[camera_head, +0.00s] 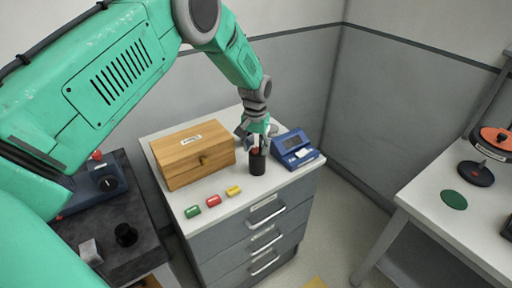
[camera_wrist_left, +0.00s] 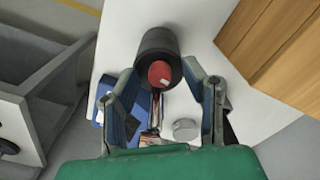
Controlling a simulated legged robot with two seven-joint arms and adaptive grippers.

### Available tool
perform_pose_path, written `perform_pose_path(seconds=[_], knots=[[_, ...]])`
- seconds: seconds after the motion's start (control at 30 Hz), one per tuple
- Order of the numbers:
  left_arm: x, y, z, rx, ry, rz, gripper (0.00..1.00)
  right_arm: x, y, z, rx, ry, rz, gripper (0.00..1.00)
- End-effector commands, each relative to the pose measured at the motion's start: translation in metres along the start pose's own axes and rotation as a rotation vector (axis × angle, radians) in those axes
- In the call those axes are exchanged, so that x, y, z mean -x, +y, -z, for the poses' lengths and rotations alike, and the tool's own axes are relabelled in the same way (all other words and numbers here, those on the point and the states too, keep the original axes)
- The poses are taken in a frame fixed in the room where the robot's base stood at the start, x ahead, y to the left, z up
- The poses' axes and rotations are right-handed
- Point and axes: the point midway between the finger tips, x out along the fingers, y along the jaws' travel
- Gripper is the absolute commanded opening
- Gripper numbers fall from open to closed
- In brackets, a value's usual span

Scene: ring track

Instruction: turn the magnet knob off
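A blue box with a round dark dial (camera_head: 109,184) stands on the dark table at the left in the head view; I cannot tell for sure that this dial is the magnet knob. My left gripper (camera_head: 257,141) is far to its right, over the white-topped cabinet, at a black cup (camera_head: 257,164) with a red-ended thing in it. In the left wrist view my gripper (camera_wrist_left: 159,70) has its fingers apart, with the red end (camera_wrist_left: 160,74) seen between the fingertips at the cup's mouth. Nothing is clearly gripped. My right gripper is not in view.
A wooden box (camera_head: 195,152) stands left of the cup, and a blue device (camera_head: 295,146) right of it. Green, red and yellow pieces (camera_head: 213,200) lie in front. A black knob-like piece (camera_head: 125,235) is on the dark table. Another white table (camera_head: 425,208) stands at the right.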

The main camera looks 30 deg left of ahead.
Motion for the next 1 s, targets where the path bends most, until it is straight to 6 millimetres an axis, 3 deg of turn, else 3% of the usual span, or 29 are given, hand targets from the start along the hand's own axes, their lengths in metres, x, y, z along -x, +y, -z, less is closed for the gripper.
perform_pose_path(seconds=[0.17,0.6,0.8,1.0], knots=[[0.017,0.000,0.001,0.000,0.003,-0.001,0.39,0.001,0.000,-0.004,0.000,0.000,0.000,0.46],[0.102,0.000,0.002,0.000,0.000,0.000,0.39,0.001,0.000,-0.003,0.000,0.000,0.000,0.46],[0.117,0.000,0.002,0.000,-0.002,0.000,0.39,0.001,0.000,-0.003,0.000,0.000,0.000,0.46],[0.117,0.000,0.002,0.000,-0.003,0.000,0.39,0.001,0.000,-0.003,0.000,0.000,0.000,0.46]])
